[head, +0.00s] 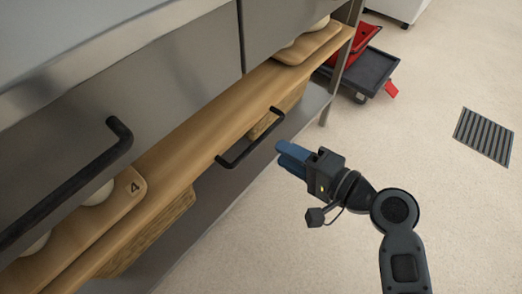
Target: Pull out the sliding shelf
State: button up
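A long light-wood shelf (205,118) runs diagonally under the steel oven fronts. A black bar handle (250,150) stands out near its front edge, on the side facing the open floor; exactly what it is fixed to is hard to tell. My gripper (283,155), with blue fingers, is just right of the handle in the picture and looks apart from it. The fingers point left toward the handle. The two fingers overlap in this view, so any gap between them is unclear. Nothing is visible between them.
Another black handle (75,185) is on the steel front at left. A dark trolley (367,70) with a red item (358,42) stands beyond the rack. A floor grate (484,136) lies right.

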aim_at(260, 139)
jog(key=b+x, duration=0.2)
jog(key=x, duration=0.6)
jog(key=shift+a, duration=0.1)
grip_shut()
dwell(0.5)
